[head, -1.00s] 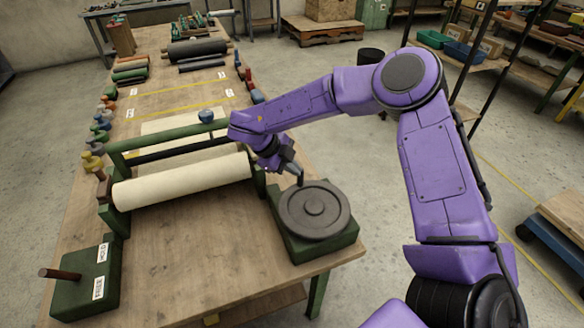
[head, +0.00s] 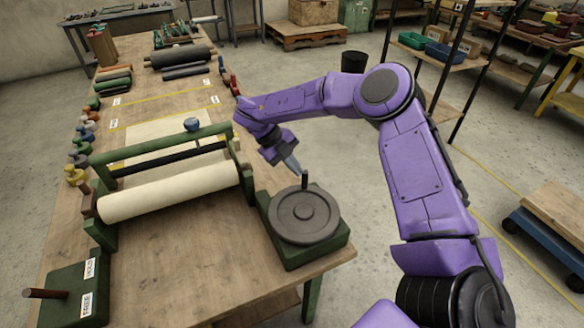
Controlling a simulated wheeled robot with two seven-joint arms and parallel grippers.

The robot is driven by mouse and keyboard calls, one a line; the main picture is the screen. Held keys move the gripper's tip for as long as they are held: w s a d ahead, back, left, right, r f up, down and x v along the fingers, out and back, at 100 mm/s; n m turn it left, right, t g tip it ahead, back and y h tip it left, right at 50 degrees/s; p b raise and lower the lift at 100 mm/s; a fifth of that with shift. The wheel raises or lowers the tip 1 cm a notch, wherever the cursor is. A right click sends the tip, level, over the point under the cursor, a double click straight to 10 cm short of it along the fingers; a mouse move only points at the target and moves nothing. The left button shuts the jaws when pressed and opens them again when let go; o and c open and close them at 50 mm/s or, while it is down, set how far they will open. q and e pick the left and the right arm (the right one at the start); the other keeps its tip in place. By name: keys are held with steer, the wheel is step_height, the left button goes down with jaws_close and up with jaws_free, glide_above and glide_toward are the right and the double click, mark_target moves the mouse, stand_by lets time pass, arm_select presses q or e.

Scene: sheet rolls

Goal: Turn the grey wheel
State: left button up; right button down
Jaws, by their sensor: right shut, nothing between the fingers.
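The grey wheel (head: 304,216) lies flat on a green base (head: 334,243) at the right front corner of the wooden table. A short dark upright handle (head: 305,180) stands at its far rim. My right gripper (head: 294,167) is shut and empty, pointing down just left of and beyond the handle. A small gap seems to show between the fingertips and the handle. My left gripper is out of view.
A cream sheet roll (head: 170,191) sits in a green frame (head: 105,232) left of the wheel. A green box (head: 75,298) with a brown lever (head: 45,293) and labels stands at the front left. Bare table (head: 190,270) lies between box and wheel.

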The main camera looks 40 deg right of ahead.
stand_by(0.6)
steer(key=w+a+r+b, duration=0.1)
steer(key=w+a+r, duration=0.3)
steer(key=a+r, duration=0.3)
steer(key=shift+b+v, duration=0.3)
steer(key=shift+v, duration=0.85)
steer(key=shift+s+d, duration=0.15)
steer(key=shift+s, duration=0.05)
